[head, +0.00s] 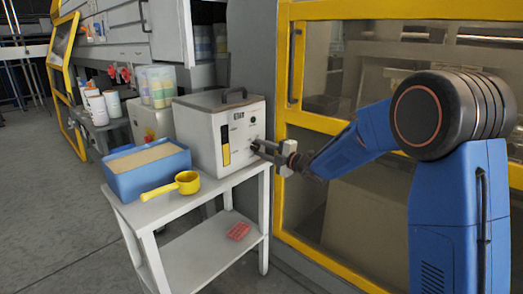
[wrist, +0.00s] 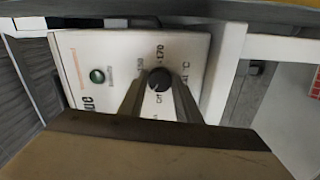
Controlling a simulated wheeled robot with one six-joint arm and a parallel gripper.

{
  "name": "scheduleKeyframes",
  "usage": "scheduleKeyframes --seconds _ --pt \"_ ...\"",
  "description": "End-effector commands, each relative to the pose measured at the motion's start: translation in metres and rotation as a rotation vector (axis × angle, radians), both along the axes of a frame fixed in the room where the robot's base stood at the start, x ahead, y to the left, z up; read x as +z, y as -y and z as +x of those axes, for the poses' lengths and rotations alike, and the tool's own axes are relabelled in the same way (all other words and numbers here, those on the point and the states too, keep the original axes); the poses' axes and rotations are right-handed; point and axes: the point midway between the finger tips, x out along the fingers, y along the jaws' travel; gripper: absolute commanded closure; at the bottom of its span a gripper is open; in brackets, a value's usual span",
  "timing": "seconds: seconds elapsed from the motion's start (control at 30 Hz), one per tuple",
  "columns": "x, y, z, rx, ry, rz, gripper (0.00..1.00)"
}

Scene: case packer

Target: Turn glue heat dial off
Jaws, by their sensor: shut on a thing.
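The glue unit (head: 205,125) is a white box with a black top handle, standing on a white table. Its front panel also shows in the wrist view (wrist: 85,50), with a green lamp (wrist: 97,75). The glue heat dial (wrist: 158,80) is a small round black knob, with printed numbers, "°C" and "Off" around it. My gripper (wrist: 159,86) is shut on the dial, one finger on each side. In the head view my gripper (head: 258,148) reaches the panel from the right and hides the dial. Which mark the dial points to is too small to tell.
The white table (head: 215,190) also holds a blue bin (head: 150,182) of pale granules and a yellow scoop (head: 186,182). A red item (head: 239,231) lies on its lower shelf. A yellow-framed machine door (head: 330,125) stands right behind my arm. Open floor lies at left.

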Motion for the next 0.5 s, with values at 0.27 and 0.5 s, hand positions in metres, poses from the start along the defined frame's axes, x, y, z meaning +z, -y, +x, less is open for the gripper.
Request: scheduleKeyframes --seconds 0.27,0.5 --pt "-0.0006 -0.0001 -0.0008 0.001 0.203 -0.161 0.92" --pt "-0.0005 -0.0003 -0.001 0.002 0.354 -0.279 0.92"
